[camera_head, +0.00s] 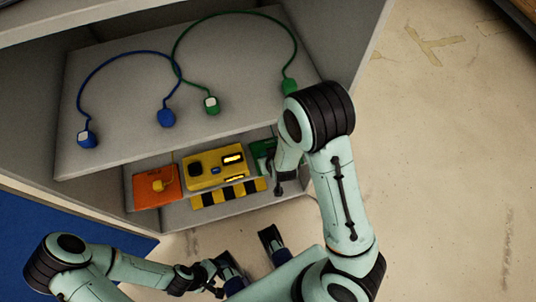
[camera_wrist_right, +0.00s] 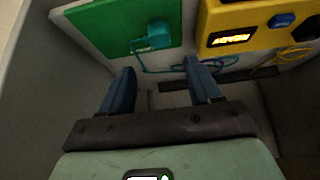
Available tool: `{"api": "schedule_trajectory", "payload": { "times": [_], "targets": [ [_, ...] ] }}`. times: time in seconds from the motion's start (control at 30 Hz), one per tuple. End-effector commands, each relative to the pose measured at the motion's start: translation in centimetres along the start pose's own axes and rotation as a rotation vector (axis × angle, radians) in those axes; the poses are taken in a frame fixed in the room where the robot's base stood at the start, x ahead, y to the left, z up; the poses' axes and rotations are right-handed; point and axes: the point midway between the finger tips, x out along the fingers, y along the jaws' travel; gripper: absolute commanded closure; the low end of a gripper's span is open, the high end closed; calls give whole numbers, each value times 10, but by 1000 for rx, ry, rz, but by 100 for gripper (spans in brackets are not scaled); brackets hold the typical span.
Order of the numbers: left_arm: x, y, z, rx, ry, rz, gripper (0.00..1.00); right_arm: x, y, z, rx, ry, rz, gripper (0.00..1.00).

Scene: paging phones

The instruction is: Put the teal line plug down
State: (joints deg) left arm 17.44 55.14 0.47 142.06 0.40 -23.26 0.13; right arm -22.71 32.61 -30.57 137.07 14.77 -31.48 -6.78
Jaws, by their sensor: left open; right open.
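In the right wrist view a small teal block (camera_wrist_right: 154,36) sits on a green panel (camera_wrist_right: 112,28), and a thin teal cord (camera_wrist_right: 160,70) runs from it toward the right. I cannot tell whether this block is the line plug. My right gripper (camera_wrist_right: 161,82) is open in front of the panel's lower edge, with nothing seen between its fingers. My left gripper (camera_head: 252,257) is open and empty, below and outside the shelf.
A yellow unit (camera_head: 215,168) with lit displays stands beside an orange panel (camera_head: 156,186) on the lower shelf. The upper shelf (camera_head: 120,75) holds a blue cord (camera_head: 118,56) and a green cord (camera_head: 240,14), each with end plugs. Floor at right is clear.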

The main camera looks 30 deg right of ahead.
Motion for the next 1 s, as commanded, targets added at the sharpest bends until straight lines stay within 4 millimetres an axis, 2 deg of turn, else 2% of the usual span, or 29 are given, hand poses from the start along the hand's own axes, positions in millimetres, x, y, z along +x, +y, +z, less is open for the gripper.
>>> {"api": "schedule_trajectory", "payload": {
  "times": [0.03,0.17,0.27,0.37,0.43,0.5,0.6,0.7,0.83,1.0],
  "targets": [
    [-3,1,1,-1,-3,-1,28,-9,0,-2,1,1,-1,37],
    [-4,1,3,-1,-9,-2,28,-19,0,1,-1,-3,0,37],
    [-4,0,4,-1,-11,-2,28,-14,3,21,-3,-56,0,37],
    [-4,0,4,-2,-11,-2,28,0,6,72,1,-189,-14,37],
    [-4,0,4,-2,-11,-2,28,8,6,119,18,-313,-39,37],
    [-4,0,3,-1,-11,-2,28,9,1,166,49,-436,-77,37],
    [-4,0,3,-1,-10,-2,28,2,-12,220,106,-585,-141,37],
    [-4,0,3,-1,-10,-2,28,-8,-26,253,161,-684,-197,37],
    [-4,0,3,-1,-10,-2,28,-15,-37,271,199,-742,-237,37],
    [-4,0,3,-1,-10,-2,28,-16,-38,272,202,-748,-243,37]
  ]
}}
